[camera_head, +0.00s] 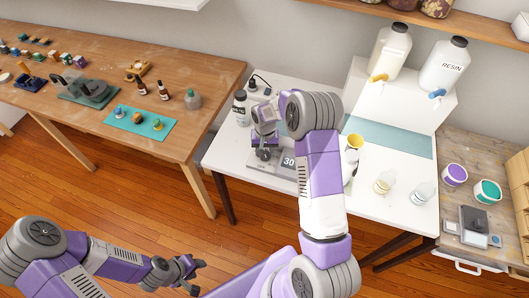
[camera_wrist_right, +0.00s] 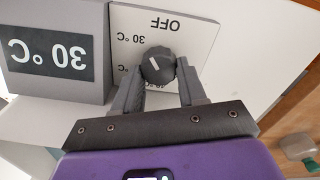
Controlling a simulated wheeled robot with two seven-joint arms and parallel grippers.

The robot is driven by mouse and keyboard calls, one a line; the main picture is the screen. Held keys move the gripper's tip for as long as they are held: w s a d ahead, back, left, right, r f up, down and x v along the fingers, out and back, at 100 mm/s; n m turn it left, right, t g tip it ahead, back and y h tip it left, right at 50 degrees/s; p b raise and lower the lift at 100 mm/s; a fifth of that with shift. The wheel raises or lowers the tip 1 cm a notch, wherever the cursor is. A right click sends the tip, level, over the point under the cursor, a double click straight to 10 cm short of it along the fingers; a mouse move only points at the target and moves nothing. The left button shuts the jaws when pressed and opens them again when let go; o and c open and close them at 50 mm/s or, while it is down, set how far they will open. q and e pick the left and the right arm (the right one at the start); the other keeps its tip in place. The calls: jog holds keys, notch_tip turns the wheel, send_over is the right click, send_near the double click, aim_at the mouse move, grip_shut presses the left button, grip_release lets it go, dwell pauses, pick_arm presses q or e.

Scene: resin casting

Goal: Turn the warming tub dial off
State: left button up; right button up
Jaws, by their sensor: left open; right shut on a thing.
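The warming tub's dial (camera_wrist_right: 152,55) is a dark round knob with a white mark, on a white panel (camera_wrist_right: 196,30) that reads OFF upside down in the right wrist view. The mark points up and slightly left there, roughly toward the OFF side. My right gripper (camera_wrist_right: 160,70) has its two fingers on either side of the dial, shut on it. The tub's display (camera_wrist_right: 50,56) reads 30 °C; it also shows in the head view (camera_head: 289,161). In the head view my right gripper (camera_head: 264,153) hides the dial. My left gripper (camera_head: 193,275) is open and empty over the floor.
The tub stands on a white table (camera_head: 232,158) beside a dark-capped bottle (camera_head: 241,108).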

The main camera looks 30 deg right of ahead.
aim_at(266, 153)
jog(key=m, duration=0.3)
jog(key=shift+m, duration=0.4)
jog(key=shift+s+d+m, duration=0.1)
jog(key=shift+d+m, duration=0.05)
jog(key=shift+m, duration=1.45)
jog(key=o, duration=1.1)
jog(key=shift+c, duration=0.2)
notch_tip(266, 153, up, 8)
jog(key=shift+f+p, duration=0.15)
jog(key=shift+p, duration=0.15)
jog(key=shift+s+f, duration=0.1)
